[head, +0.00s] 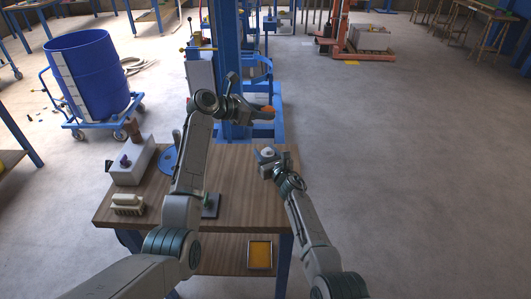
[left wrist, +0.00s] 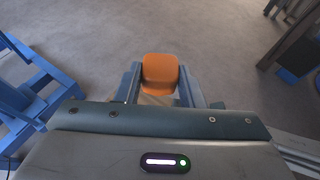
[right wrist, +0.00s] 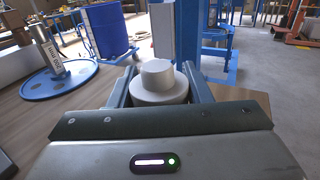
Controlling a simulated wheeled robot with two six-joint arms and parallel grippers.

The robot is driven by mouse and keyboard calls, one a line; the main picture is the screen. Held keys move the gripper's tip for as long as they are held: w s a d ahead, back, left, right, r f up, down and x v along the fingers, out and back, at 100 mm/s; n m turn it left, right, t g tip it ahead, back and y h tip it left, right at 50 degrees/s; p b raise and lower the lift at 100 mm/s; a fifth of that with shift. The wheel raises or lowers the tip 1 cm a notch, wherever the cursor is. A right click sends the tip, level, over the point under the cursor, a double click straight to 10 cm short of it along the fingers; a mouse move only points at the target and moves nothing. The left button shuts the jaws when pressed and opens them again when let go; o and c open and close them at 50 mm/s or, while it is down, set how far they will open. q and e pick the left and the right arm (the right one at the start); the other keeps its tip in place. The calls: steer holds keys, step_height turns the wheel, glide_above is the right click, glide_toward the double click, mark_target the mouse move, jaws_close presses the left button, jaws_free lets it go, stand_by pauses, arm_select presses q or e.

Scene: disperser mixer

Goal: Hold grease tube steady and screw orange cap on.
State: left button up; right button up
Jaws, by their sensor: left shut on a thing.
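The orange cap (head: 267,109) is between the fingertips of my left gripper (head: 258,111), which is shut on it. It also shows in the left wrist view (left wrist: 160,72). The white grease tube (right wrist: 158,82) stands between the fingers of my right gripper (head: 266,158), its round neck facing up and uncovered. The fingers press both sides of its wide shoulder; its lower part is hidden. In the head view, the tube (head: 267,152) is over the table's right part. The cap is apart from the tube, higher up and farther back.
The wooden table (head: 240,215) holds a white box (head: 132,165), a brush (head: 128,204) and a blue disc (right wrist: 58,80) on its left part. A blue machine column (head: 232,60) stands behind the table. A blue barrel (head: 88,75) is at the back left. Open floor lies to the right.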

steer(key=c, duration=0.5)
arm_select(q)
steer(key=f+n+t+y, duration=0.1)
steer(key=f, duration=0.1)
steer(key=f+n+t, duration=0.1)
steer(key=f, duration=0.2)
steer(key=f+n+t+y, duration=0.1)
steer(key=f, duration=0.1)
steer(key=shift+s+d+f+y, duration=0.25)
steer(key=shift+d+y, duration=0.05)
steer(key=shift+a+f+n, duration=0.1)
steer(key=shift+f+n, duration=0.2)
steer(key=shift+n, duration=0.1)
